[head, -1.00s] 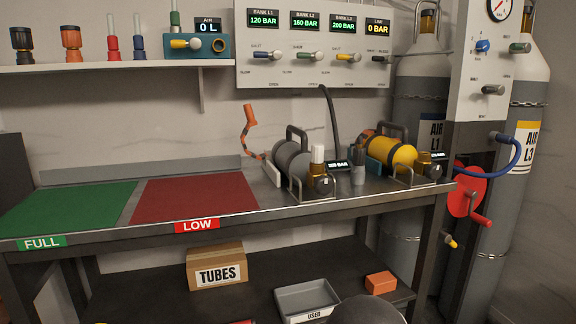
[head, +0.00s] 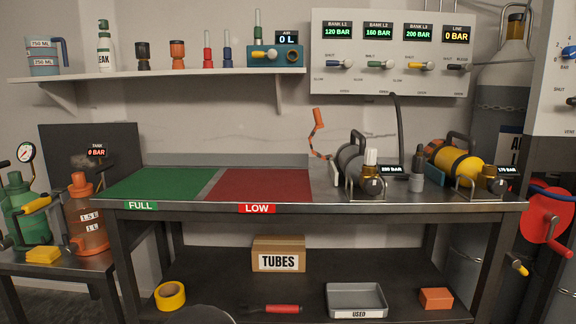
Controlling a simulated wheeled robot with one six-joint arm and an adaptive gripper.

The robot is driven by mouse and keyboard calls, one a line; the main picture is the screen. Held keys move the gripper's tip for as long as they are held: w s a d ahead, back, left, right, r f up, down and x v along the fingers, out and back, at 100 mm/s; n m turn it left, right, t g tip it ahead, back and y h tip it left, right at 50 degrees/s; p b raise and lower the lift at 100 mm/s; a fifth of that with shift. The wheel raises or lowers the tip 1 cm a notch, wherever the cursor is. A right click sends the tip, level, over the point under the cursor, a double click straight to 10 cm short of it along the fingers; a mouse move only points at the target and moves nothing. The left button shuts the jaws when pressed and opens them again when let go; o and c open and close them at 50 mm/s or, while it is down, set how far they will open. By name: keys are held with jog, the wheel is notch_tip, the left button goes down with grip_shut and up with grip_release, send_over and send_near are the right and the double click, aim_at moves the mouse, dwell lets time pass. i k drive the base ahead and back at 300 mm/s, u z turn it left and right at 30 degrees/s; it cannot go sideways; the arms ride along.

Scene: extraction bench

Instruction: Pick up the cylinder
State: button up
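Two small cylinders lie on the right part of the steel bench. One is a grey cylinder (head: 347,163) in a wire stand with a carry handle and a brass valve with a white top at its front. The other is a yellow cylinder (head: 459,164) with an orange rear end, also in a stand with a handle. A small pressure display stands by each. The task line does not say which cylinder is meant. My gripper does not show. A dark rounded shape at the bottom edge may be part of my arm.
The green FULL mat (head: 158,184) and red LOW mat (head: 259,184) are bare. An orange hose end (head: 318,118) stands up beside the grey cylinder. A black hose (head: 400,125) hangs between the cylinders. A tall gas bottle (head: 503,110) stands behind. A shelf (head: 150,75) overhangs the bench.

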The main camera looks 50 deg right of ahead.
aim_at(350, 156)
jog(key=u, duration=0.2)
jog(key=i, duration=1.2)
jog(key=z, duration=2.85)
